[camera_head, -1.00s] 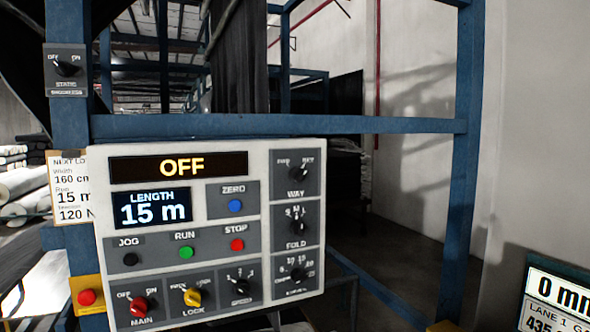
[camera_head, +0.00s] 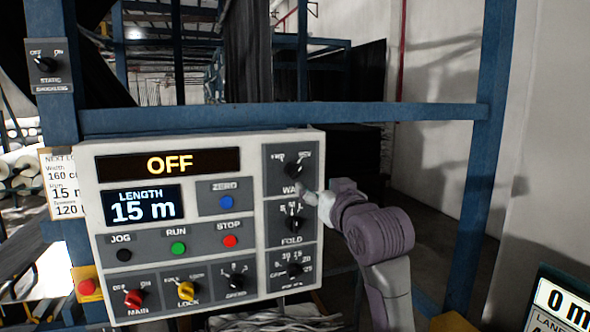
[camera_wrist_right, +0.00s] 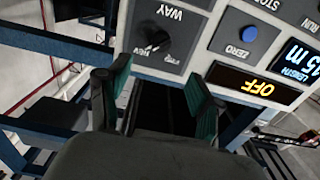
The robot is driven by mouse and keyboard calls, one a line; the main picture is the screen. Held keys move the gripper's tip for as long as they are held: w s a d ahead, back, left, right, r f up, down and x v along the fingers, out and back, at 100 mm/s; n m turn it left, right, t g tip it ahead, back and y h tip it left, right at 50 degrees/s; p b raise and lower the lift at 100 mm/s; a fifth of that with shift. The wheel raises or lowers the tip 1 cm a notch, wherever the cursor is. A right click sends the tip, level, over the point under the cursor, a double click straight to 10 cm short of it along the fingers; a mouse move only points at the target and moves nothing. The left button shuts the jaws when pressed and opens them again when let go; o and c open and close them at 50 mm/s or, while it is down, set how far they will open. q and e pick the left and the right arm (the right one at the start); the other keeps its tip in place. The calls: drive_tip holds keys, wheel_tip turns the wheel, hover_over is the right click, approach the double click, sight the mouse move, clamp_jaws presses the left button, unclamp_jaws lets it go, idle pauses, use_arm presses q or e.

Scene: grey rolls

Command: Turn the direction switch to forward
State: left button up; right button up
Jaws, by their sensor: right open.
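The direction switch, a black knob marked WAY (camera_head: 293,170), is at the upper right of the control panel (camera_head: 262,215). Its pointer appears turned towards the right-hand label, away from FWD. In the right wrist view the knob (camera_wrist_right: 152,40) shows upside down, beyond the fingertips. My right gripper (camera_head: 309,197) is just below and right of the knob in the head view, partly covering the WAY lettering. In the wrist view its two green-padded fingers (camera_wrist_right: 154,84) are apart with nothing between them. No contact with the knob shows. My left gripper is out of view.
The FOLD knob (camera_head: 294,221) sits right under the WAY knob, close to my right gripper. A blue frame beam (camera_head: 290,115) runs behind the panel top. A blue post (camera_head: 487,130) stands to the right. The display reads OFF (camera_head: 170,163).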

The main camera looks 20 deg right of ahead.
sight(296, 173)
drive_tip(key=w+p, duration=0.2)
drive_tip(key=w, duration=0.2)
drive_tip(key=w+p, duration=0.1)
drive_tip(key=w, duration=0.3)
drive_tip(key=w+p, duration=0.2)
drive_tip(key=w, duration=0.2)
drive_tip(key=shift+w+a+p, duration=0.15)
drive_tip(key=shift+a+p, duration=0.15)
drive_tip(key=shift+a, duration=0.05)
drive_tip(key=shift+w+f, duration=0.1)
drive_tip(key=shift+w, duration=0.4)
drive_tip(key=shift+c, duration=0.8)
drive_tip(key=c, duration=1)
